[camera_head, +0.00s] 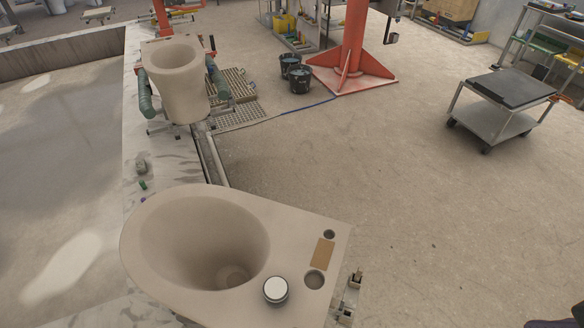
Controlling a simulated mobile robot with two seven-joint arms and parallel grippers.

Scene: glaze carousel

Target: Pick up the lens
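A small round disc (275,290) with a pale top and a dark metallic rim lies on the flat deck of the near beige toilet bowl (318,235). It looks like the lens. It sits between the bowl opening and a round hole in the deck. Neither of my grippers can be made out in the head view, and nothing is seen touching the disc.
A brown rectangular patch (322,253) is on the deck. A metal fixture (350,298) stands at its right edge. A second bowl (177,75) is farther back, held between green pads. A cart (500,110) stands at right; the floor between is clear.

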